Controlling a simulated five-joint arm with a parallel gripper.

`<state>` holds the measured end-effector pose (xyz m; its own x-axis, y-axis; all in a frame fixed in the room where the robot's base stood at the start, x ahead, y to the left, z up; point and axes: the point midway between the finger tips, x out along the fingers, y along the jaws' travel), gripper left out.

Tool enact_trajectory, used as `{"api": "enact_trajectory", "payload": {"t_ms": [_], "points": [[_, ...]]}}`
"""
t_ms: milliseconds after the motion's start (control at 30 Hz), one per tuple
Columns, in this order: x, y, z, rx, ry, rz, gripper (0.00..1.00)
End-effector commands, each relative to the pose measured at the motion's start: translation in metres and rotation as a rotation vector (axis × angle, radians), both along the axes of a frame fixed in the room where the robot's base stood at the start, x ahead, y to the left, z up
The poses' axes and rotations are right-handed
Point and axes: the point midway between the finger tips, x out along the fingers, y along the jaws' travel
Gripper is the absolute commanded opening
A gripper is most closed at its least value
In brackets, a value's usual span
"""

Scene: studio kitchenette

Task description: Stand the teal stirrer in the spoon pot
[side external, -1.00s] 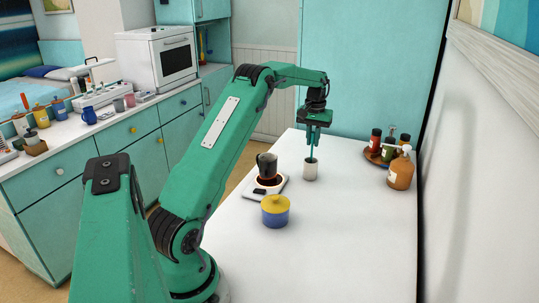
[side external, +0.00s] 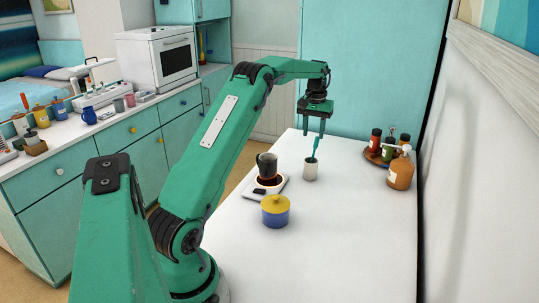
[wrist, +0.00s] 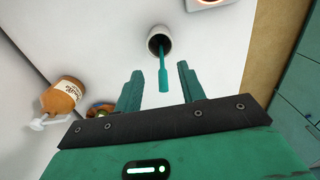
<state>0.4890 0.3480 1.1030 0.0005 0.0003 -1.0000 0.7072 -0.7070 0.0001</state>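The teal stirrer (side external: 316,147) stands in the white spoon pot (side external: 310,171), leaning a little, its upper end above the rim. In the wrist view the stirrer (wrist: 163,76) rises out of the pot's dark mouth, and the pot (wrist: 158,34) is upright on the table. My gripper (side external: 314,138) is above the pot. In the wrist view its two fingers (wrist: 158,84) are apart, with the stirrer's end between them and a gap on each side. The stirrer's lower end is hidden inside the pot.
A dark jug (side external: 266,163) on a white scale-like stand (side external: 257,192) is left of the pot. A blue pot with a yellow lid (side external: 275,211) is nearer. A brown pump bottle (side external: 401,171) and a round tray of bottles (side external: 371,155) are right. The table's front right is clear.

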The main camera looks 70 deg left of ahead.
Motion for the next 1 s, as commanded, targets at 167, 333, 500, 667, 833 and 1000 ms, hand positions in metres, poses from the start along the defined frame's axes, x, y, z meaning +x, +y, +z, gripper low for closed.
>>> {"api": "enact_trajectory", "payload": {"t_ms": [167, 333, 500, 667, 833, 1000], "points": [[0.000, 0.000, 0.025, 0.002, -0.002, 0.000, 0.40], [0.000, 0.000, 0.041, 0.001, -0.001, 0.000, 0.40], [0.000, 0.000, 0.047, 0.000, 0.000, 0.000, 0.40], [0.000, 0.000, 0.047, -0.001, 0.001, 0.000, 0.40], [0.000, 0.000, 0.046, -0.001, 0.001, 0.000, 0.40], [0.000, 0.000, 0.046, -0.001, 0.001, 0.000, 0.40]]}}
